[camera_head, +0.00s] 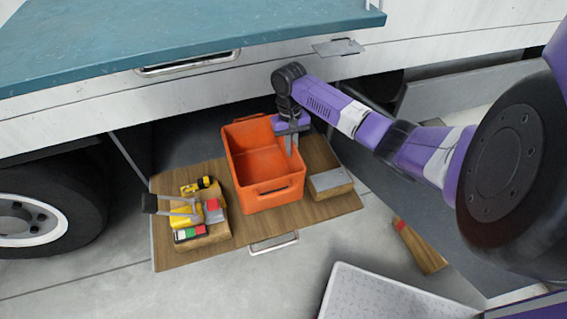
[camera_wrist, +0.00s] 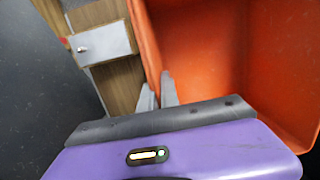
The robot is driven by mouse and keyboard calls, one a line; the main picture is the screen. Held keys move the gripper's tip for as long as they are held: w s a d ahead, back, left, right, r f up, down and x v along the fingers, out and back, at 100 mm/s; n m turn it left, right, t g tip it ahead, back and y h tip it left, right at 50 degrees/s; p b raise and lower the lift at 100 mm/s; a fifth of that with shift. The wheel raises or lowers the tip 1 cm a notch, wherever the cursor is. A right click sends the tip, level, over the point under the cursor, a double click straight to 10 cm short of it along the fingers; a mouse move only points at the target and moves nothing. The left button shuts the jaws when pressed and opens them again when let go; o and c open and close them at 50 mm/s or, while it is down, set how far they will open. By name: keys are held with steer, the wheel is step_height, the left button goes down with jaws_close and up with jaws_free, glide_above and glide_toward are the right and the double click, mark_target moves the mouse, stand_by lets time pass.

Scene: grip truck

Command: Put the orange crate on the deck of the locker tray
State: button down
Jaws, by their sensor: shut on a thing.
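The orange crate (camera_head: 268,195) is upright and empty on the wooden deck of the locker tray (camera_head: 310,208), between the items on that deck. My gripper (camera_head: 291,148) reaches down at the crate's right wall and is shut on it. In the wrist view, the fingers (camera_wrist: 158,95) straddle the wall of the orange crate (camera_wrist: 205,50), with the wooden deck (camera_wrist: 122,88) beside it. The crate's underside is hidden, so I cannot tell whether it bears fully on the deck.
Yellow tools (camera_head: 182,212) sit on the deck's left. A grey-topped wooden box (camera_head: 330,183) stands close to the crate's right. The teal truck bed (camera_head: 180,35) overhangs behind. A wooden block (camera_head: 419,246) and a pale textured panel (camera_head: 385,293) lie in front at right.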

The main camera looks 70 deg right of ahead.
steer(key=shift+f+b, duration=0.55)
steer(key=shift+f, duration=2.1)
steer(key=c, duration=1.6)
jaws_free()
